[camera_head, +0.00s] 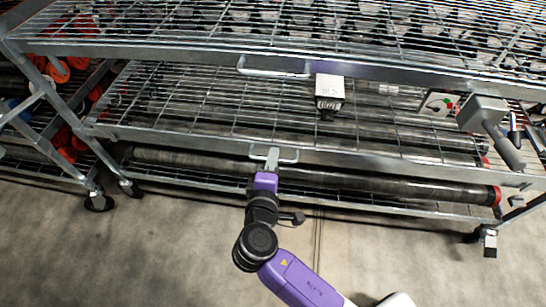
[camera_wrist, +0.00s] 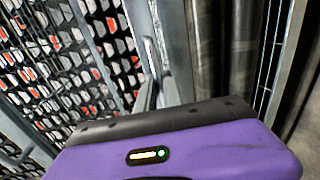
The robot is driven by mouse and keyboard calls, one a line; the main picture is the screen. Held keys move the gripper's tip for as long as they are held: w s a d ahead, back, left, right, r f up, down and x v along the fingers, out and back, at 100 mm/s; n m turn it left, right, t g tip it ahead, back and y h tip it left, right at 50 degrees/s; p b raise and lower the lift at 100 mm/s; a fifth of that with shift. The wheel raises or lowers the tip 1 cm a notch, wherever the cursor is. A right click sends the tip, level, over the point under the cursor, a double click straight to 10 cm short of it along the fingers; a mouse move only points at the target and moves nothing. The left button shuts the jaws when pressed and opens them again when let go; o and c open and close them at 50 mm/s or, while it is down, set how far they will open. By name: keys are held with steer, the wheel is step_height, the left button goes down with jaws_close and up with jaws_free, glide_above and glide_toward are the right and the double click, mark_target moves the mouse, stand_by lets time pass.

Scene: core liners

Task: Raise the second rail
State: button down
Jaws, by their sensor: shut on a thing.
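The second rail (camera_head: 200,140) is the grey metal front bar of the middle wire shelf. It has a U-shaped metal handle (camera_head: 292,156) on its front. My gripper (camera_head: 271,157) is at this handle and shut on it. My purple wrist and arm reach up to it from below. In the wrist view, a metal handle bar (camera_wrist: 153,55) stands beyond the purple gripper body. The fingertips are mostly hidden there by the gripper body.
The top rail above has a similar handle (camera_head: 270,72). Long dark core tubes (camera_head: 380,186) lie on the lower shelf. A small white-and-black box (camera_head: 329,92) and a grey device with a handle (camera_head: 485,115) are on the rack. The concrete floor (camera_head: 150,250) in front is clear.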

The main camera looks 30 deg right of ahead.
steer(key=shift+r, duration=0.3)
steer(key=c, duration=1.8)
jaws_free()
steer(key=shift+o, duration=0.2)
steer(key=shift+f, duration=0.1)
steer(key=p+v, duration=0.2)
steer(key=v, duration=0.5)
steer(key=shift+s+a, duration=0.25)
steer(key=shift+s, duration=0.1)
